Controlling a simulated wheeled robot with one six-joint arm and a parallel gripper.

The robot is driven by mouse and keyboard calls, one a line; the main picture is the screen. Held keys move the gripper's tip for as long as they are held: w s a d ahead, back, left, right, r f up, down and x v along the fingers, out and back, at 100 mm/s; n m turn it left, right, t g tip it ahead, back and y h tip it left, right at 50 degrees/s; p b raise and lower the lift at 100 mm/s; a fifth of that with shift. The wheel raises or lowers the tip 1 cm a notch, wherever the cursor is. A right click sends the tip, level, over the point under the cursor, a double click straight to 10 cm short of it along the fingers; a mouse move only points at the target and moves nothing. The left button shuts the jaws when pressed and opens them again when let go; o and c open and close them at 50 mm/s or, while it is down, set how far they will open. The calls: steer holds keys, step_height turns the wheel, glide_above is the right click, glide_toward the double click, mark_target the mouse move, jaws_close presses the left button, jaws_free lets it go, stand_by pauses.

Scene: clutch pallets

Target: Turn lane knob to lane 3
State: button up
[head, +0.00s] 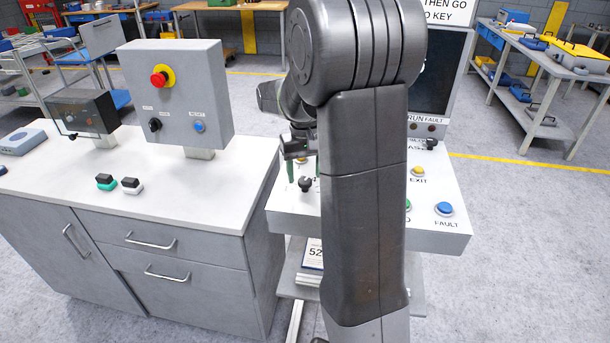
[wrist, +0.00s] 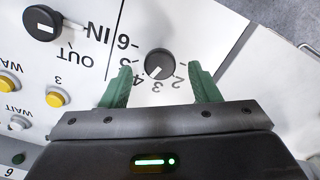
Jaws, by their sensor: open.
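The lane knob (wrist: 160,64) is a round black dial with a white pointer mark on a white panel, seen in the wrist view. Numbers appear upside down around its lower and left side. The mark points down and slightly left; the exact lane it meets is hard to read. My gripper (wrist: 159,70) is open, with one green finger on each side of the knob and gaps visible. Contact cannot be seen. In the head view, my arm hides most of the gripper; a green finger (head: 290,170) shows beside a black knob (head: 305,184).
The IN/OUT knob (wrist: 42,22) and yellow buttons (wrist: 56,97) share the panel. The sloped console (head: 440,195) carries a blue FAULT button (head: 444,209) and a screen behind. A grey cabinet (head: 170,240) with a control box (head: 180,90) stands left, close to my arm.

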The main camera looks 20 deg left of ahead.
steer(key=shift+f, duration=1)
steer(key=c, duration=1)
steer(key=shift+n, duration=1.5)
steer(key=shift+n+p, duration=0.3)
steer(key=shift+n, duration=1.6)
